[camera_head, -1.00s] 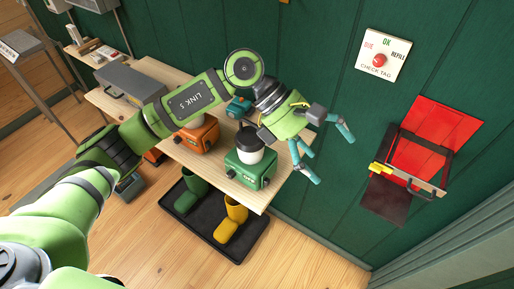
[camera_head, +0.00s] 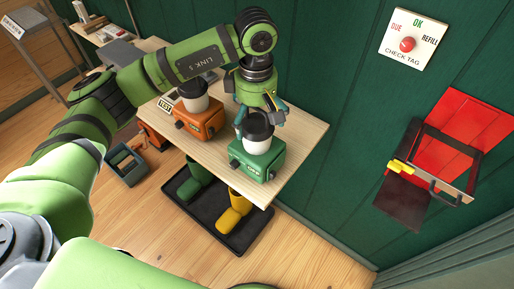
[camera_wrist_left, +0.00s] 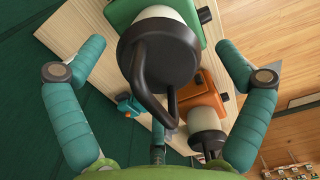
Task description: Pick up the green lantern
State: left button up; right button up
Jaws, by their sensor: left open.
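The green lantern (camera_head: 259,160), with a white globe and black cap, stands upright at the table's near right corner. My left gripper (camera_head: 261,112) is open just above and behind its cap. In the left wrist view, the lantern's black cap and looped handle (camera_wrist_left: 160,85) lie between the two spread teal fingers, with clear gaps on both sides. Part of its green body (camera_wrist_left: 122,12) shows at the top edge. I cannot tell whether any finger touches it. My right gripper is not in view.
An orange lantern (camera_head: 199,123) stands left of the green one on the wooden table (camera_head: 300,140). A small teal object (camera_wrist_left: 130,105) lies on the table. A black tray (camera_head: 225,236) with green and yellow boots is below. A green wall (camera_head: 335,70) rises behind.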

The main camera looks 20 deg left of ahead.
aim_at(259, 148)
pick_arm(q)
notch_tip(259, 148, down, 2)
jog(key=shift+d+f+p, duration=0.1)
jog(key=shift+p, duration=0.3)
jog(key=shift+f, duration=0.45)
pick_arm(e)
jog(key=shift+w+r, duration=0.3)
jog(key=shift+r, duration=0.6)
pick_arm(q)
jog(key=shift+r, duration=0.1)
jog(key=c, duration=1.6)
jog(key=shift+r, duration=0.1)
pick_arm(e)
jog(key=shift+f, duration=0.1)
